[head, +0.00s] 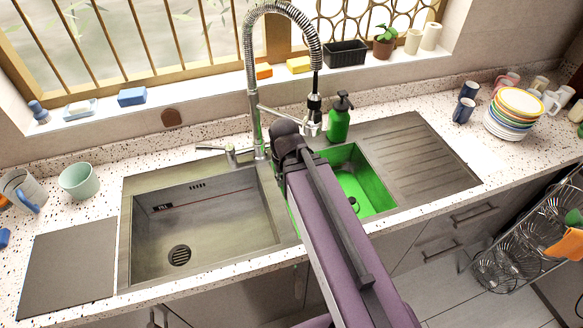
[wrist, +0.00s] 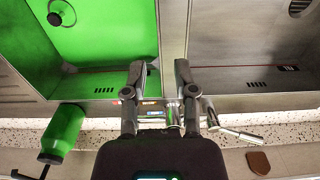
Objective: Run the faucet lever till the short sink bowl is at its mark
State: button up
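The faucet (head: 250,95) has a tall spring neck, and its spray head (head: 313,112) hangs near the divider between the two bowls. The faucet lever (head: 212,148) sticks out left of the faucet base; it also shows in the wrist view (wrist: 238,134). The smaller green bowl (head: 372,190) is right of the divider; a thin dark and red line (wrist: 95,71) shows on its wall. The larger grey bowl (head: 225,225) has a line labelled FILL (head: 162,207). I see no water stream. My gripper (wrist: 158,75) is open and empty over the divider, apart from the lever.
A green soap bottle (head: 339,120) stands behind the green bowl. A ribbed drainboard (head: 420,160) lies to the right, with stacked plates (head: 515,115) and cups beyond. Sponges and a black basket (head: 347,53) line the sill.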

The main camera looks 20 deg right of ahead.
jog(key=shift+o, duration=0.9)
jog(key=n+g+p, duration=0.2)
jog(key=n+p, duration=0.6)
jog(key=n, duration=1.1)
send_near(204, 147)
notch_tip(204, 147, up, 3)
jog(key=w, duration=0.2)
jog(key=shift+s+a, duration=0.1)
jog(key=shift+a, duration=0.15)
jog(key=shift+f, duration=0.1)
jog(key=f+b, duration=0.4)
jog(key=s+f+b, duration=0.1)
jog(key=f+b, duration=0.4)
jog(key=s+f+b, duration=0.1)
jog(key=f+b, duration=0.3)
jog(key=shift+s+d+f, duration=0.15)
jog(key=shift+s, duration=0.1)
